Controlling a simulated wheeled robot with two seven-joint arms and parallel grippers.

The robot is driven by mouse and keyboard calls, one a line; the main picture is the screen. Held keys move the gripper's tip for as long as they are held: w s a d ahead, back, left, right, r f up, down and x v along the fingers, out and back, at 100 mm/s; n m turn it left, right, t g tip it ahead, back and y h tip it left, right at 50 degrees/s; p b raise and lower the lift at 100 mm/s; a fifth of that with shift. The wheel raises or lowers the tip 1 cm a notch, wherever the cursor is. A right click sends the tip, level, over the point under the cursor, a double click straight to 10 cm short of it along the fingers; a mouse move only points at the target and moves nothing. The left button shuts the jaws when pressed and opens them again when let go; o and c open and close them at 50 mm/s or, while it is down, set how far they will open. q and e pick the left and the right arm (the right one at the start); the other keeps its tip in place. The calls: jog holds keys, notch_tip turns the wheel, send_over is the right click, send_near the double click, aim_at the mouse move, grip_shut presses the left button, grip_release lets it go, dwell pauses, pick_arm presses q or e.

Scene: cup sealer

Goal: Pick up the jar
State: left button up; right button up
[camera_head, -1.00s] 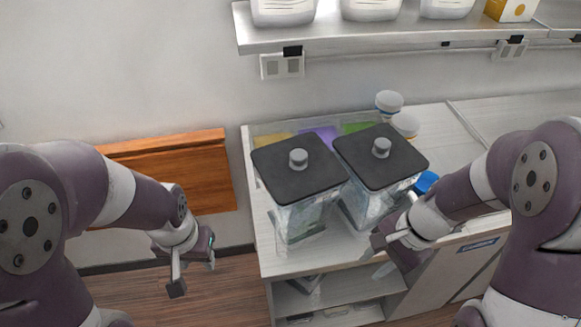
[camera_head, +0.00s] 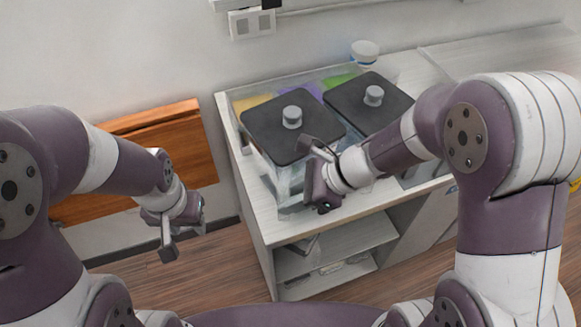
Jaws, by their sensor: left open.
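Two clear square jars with black lids and grey knobs stand side by side on the counter, the left jar (camera_head: 292,128) and the right jar (camera_head: 355,98). My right gripper (camera_head: 312,172) is at the front right corner of the left jar, beside its lid edge and front wall. Whether it touches the jar is unclear, and its hand hides much of the fingers. My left gripper (camera_head: 184,235) is open and empty, left of the counter and above the floor, well apart from both jars. My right arm hides part of the right jar.
The white counter (camera_head: 265,222) has open shelves below. Behind the jars is a clear bin (camera_head: 318,80) with coloured contents. A white-lidded container (camera_head: 365,50) stands at the back. A wooden panel (camera_head: 160,150) is on the wall at left. The counter's right end is clear.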

jog(key=shift+a+f, duration=0.3)
jog(key=shift+f, duration=0.35)
jog(key=shift+w+a, duration=0.1)
jog(key=shift+a, duration=0.15)
jog(key=c, duration=0.5)
jog(key=shift+d, duration=0.15)
grip_shut()
jog(key=shift+w+r, duration=0.1)
jog(key=shift+r, duration=0.1)
